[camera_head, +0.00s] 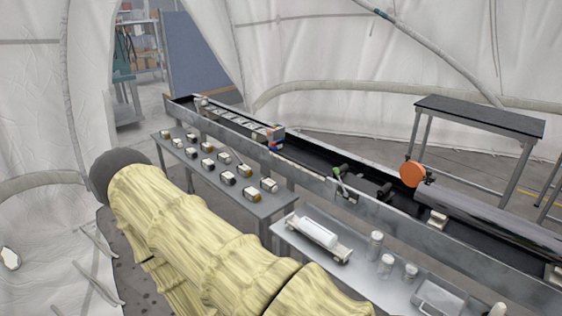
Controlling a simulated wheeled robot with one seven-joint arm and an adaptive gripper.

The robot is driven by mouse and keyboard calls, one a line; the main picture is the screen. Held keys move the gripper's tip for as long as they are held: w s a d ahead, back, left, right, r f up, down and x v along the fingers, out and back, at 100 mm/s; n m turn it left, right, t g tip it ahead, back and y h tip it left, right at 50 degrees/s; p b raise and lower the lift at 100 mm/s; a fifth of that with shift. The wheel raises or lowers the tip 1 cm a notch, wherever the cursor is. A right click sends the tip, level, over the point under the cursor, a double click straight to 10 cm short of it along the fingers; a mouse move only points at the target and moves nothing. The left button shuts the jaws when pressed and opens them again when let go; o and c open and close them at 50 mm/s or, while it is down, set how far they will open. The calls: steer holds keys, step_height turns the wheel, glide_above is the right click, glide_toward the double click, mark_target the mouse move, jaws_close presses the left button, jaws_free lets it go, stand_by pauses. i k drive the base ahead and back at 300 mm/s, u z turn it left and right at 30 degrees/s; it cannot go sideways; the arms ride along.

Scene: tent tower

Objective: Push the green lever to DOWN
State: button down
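A small green lever (340,187) sits on the long metal trough (225,124) right of the picture's middle. It is near dark fittings on the trough. It is small here, and I cannot tell its exact angle or read any label. My arm, in a wrinkled yellow cover with a dark rounded end, crosses the lower left, well apart from the lever. My gripper is not in view.
A grey table (262,212) with several small blocks stands before the trough. A nearer metal table (290,243) holds a white cylinder on a tray (318,233) and several jars. An orange disc (412,174) is right of the lever. A dark-topped table (480,117) stands behind.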

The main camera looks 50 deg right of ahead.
mark_target(336, 171)
steer(key=z, duration=0.25)
steer(key=i, duration=1)
steer(key=z, duration=1.35)
steer(key=i, duration=0.55)
steer(key=z, duration=0.6)
